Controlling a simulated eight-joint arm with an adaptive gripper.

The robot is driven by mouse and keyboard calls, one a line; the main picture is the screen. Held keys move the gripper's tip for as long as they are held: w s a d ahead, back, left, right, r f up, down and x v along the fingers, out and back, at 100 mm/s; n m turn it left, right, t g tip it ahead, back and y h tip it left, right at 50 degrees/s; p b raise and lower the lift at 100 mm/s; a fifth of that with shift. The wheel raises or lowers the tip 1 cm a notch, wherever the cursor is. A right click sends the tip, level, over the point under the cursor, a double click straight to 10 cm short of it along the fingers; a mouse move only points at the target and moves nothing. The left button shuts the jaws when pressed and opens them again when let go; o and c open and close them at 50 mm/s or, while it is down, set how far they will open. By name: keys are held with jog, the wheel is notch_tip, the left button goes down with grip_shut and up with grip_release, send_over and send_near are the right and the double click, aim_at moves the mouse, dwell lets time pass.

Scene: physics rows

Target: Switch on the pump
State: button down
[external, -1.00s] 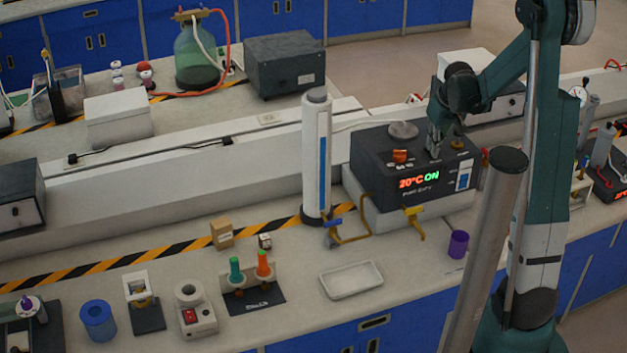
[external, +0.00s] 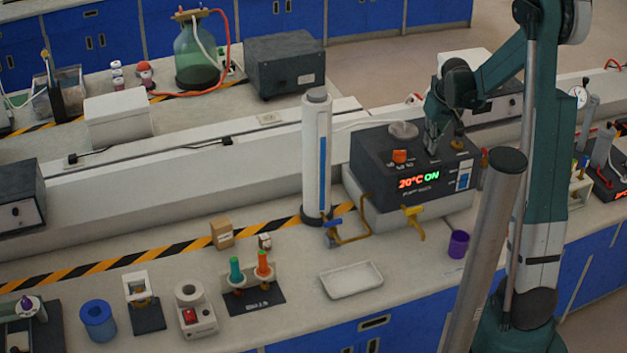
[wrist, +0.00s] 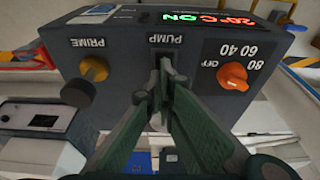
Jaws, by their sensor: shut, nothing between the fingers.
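The dark pump unit (external: 375,162) stands on the bench at the right. Its display (external: 418,180) reads 20°C in red and ON in green; the display also shows upside down in the wrist view (wrist: 210,18). My gripper (external: 432,155) is over the top panel. In the wrist view my gripper (wrist: 160,75) is shut, its tips at the slot-like switch (wrist: 165,55) labelled PUMP and partly hiding it. I cannot tell whether they touch it. A yellow knob (wrist: 94,68) sits by PRIME.
A tall white cylinder (external: 317,150) stands left of the unit. A white tray (external: 350,281) and a purple cup (external: 458,244) sit on the bench in front.

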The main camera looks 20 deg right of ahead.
jog(key=shift+r, duration=0.1)
jog(key=v, duration=0.1)
jog(key=p+v, duration=0.1)
jog(key=v, duration=0.1)
jog(key=p+v, duration=0.1)
jog(key=shift+w+r, duration=0.2)
jog(key=shift+s+r, duration=0.65)
jog(key=shift+r, duration=0.25)
jog(key=s+v, duration=0.1)
jog(key=v, duration=0.6)
jog(key=shift+s+b, duration=0.25)
jog(key=shift+b, duration=0.05)
jog(key=shift+a, duration=0.1)
